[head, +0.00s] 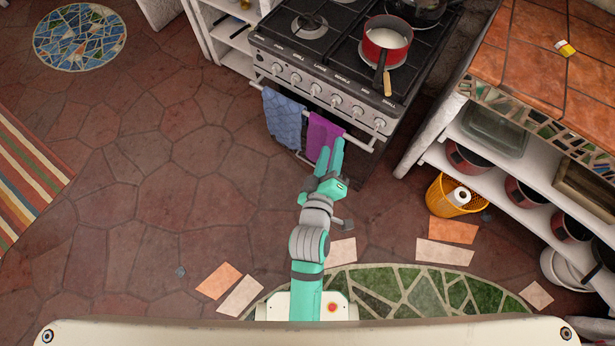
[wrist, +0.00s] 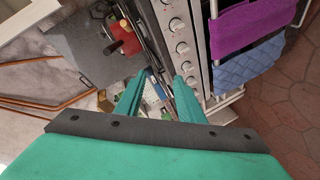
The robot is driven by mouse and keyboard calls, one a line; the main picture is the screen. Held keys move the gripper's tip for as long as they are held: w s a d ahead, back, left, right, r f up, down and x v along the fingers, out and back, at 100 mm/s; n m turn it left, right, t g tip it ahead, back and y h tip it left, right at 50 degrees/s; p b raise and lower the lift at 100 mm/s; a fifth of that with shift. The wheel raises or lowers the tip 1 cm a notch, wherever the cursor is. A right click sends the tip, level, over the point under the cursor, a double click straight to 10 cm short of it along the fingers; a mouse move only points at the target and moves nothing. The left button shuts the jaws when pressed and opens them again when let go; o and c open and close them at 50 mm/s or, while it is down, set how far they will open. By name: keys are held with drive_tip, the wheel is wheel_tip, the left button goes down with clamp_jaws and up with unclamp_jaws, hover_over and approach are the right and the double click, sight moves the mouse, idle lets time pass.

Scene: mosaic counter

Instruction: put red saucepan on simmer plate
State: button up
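The red saucepan (head: 372,50) stands upright at the right front of the stove top, with something white inside. In the wrist view a small red shape, likely the same saucepan (wrist: 127,42), shows at the upper left. A bare burner (head: 310,26) sits at the left front of the stove. I cannot tell which spot is the simmer plate; the knob labels are too small to read. My gripper (head: 331,152) is open and empty, in front of the stove, apart from the saucepan; its fingers also show in the wrist view (wrist: 158,98).
A dark pot (head: 420,10) stands behind the saucepan. A blue towel (head: 283,117) and a purple towel (head: 321,132) hang on the oven rail near my gripper. A tiled counter (head: 525,60) with shelves of pans is at the right.

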drive_tip(key=s+a+m+y, duration=0.2)
drive_tip(key=s+a+m, duration=0.1)
drive_tip(key=s, duration=0.9)
drive_tip(key=s+a+m+y, duration=0.1)
drive_tip(key=s+a+m, duration=0.2)
drive_tip(key=s, duration=0.9)
drive_tip(key=shift+s+a+f+m+y, duration=0.2)
drive_tip(key=shift+s+m+y, duration=0.2)
drive_tip(key=shift+m, duration=0.8)
drive_tip(key=shift+c, duration=0.5)
